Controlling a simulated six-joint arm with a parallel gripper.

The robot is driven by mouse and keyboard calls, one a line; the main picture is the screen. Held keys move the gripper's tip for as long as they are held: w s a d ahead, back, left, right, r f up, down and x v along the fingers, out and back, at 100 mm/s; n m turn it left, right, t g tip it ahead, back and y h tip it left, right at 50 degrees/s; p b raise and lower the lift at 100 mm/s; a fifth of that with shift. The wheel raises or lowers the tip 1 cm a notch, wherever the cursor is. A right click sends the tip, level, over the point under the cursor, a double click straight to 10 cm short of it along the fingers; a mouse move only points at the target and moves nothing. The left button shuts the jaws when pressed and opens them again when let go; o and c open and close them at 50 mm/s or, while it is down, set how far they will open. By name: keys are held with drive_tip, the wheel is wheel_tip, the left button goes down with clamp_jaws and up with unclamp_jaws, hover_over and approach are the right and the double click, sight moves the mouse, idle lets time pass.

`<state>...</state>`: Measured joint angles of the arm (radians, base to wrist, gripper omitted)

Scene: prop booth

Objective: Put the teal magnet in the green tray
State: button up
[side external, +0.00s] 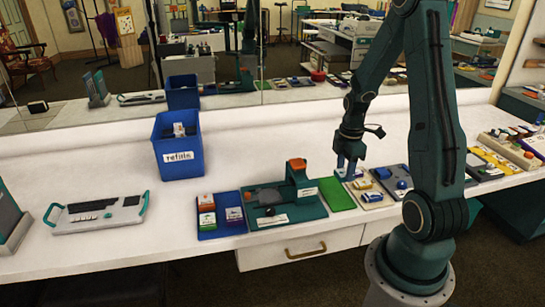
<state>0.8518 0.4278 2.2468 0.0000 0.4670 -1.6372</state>
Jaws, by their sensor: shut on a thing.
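My gripper (347,170) points down over the back edge of the green tray (338,196) and a pale tray (372,202) to its right. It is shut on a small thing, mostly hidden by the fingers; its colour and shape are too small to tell. The green tray is a flat, bright green rectangle, and its visible part looks empty. I cannot make out the teal magnet for certain. Small blue and yellow things lie on the pale tray.
A dark green device with an orange top (297,165) stands just left of the green tray. Further left are a blue tray with small boxes (232,225) and a blue "refills" bin (180,160). More trays crowd the right. A mirror runs along the back.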

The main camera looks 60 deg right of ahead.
sight(344, 172)
drive_tip(key=shift+f, duration=1.55)
drive_tip(key=shift+f, duration=0.1)
drive_tip(key=shift+f, duration=2.8)
drive_tip(key=o, duration=1.1)
drive_tip(key=shift+r, duration=6.9)
